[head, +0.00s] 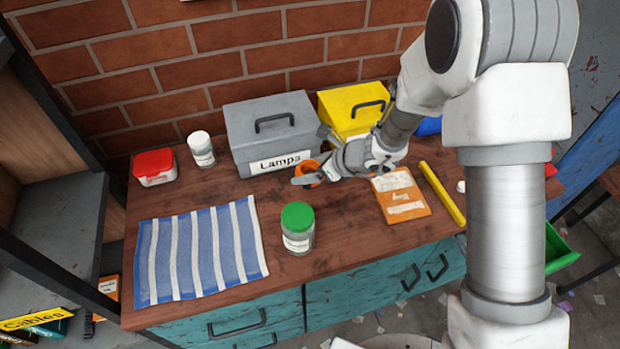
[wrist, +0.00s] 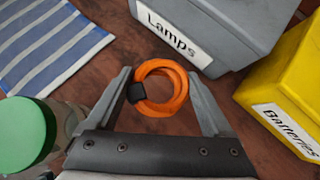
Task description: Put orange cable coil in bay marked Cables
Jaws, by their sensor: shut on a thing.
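The orange cable coil (head: 306,167) is at the workbench, just in front of the grey box labelled Lamps. In the wrist view the coil (wrist: 160,108) sits between the two fingers, with a black tie on its left side. My gripper (head: 311,176) is shut on the coil; its fingers (wrist: 160,76) press on either side of it. Whether the coil touches the bench top is hard to tell. The yellow label reading Cables (head: 30,320) marks a shelf bay at the lower left, with dark and green items beneath it; most of that bay is cut off.
The Lamps box (head: 240,125) and yellow Batteries box (wrist: 295,95) stand behind the coil. A green-lidded jar (head: 298,230) is in front. A striped cloth (head: 200,250), white-lidded jar (head: 201,150) and red-lidded tub (head: 154,168) lie left. An orange packet (head: 400,195) and yellow bar (head: 443,193) lie right.

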